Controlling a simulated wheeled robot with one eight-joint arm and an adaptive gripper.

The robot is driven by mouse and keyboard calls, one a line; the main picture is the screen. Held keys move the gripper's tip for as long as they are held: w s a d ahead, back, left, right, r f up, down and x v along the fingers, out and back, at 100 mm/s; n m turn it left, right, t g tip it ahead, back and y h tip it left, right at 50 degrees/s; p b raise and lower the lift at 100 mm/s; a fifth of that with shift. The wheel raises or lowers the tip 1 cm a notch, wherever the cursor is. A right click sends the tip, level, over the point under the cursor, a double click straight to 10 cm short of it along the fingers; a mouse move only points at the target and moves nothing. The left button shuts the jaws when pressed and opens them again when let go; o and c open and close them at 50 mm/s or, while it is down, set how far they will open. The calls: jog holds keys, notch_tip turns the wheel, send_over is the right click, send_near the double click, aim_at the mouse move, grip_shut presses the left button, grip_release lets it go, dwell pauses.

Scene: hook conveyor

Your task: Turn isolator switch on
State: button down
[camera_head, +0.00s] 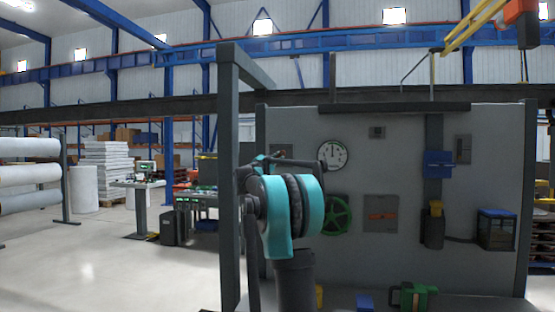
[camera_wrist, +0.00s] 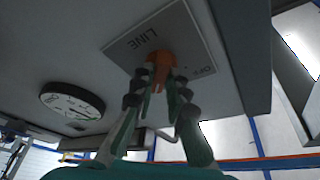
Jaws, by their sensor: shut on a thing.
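The isolator switch is an orange handle (camera_wrist: 158,60) on a square grey plate (camera_wrist: 127,44) marked LINE and OFF, seen close up in the wrist view. My gripper (camera_wrist: 161,80) has both fingertips shut on the handle. The fingers cover its near part, so its exact turn is hard to judge. In the head view an orange handle (camera_head: 381,214) lies roughly level on a grey plate (camera_head: 382,227), on the upright panel. My teal arm is in front to its left, and I cannot make out my fingertips in that view.
A round gauge (camera_head: 333,154) is above left of the plate, also in the wrist view (camera_wrist: 73,106). A green handwheel (camera_head: 337,214) is to its left. A dark column with a blue box (camera_head: 438,164) is to its right. A dark post (camera_head: 229,180) stands left of my arm.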

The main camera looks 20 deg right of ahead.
dwell(0.3)
jog(key=c, duration=1.5)
grip_release()
jog(key=shift+c, duration=0.2)
jog(key=v, duration=1.2)
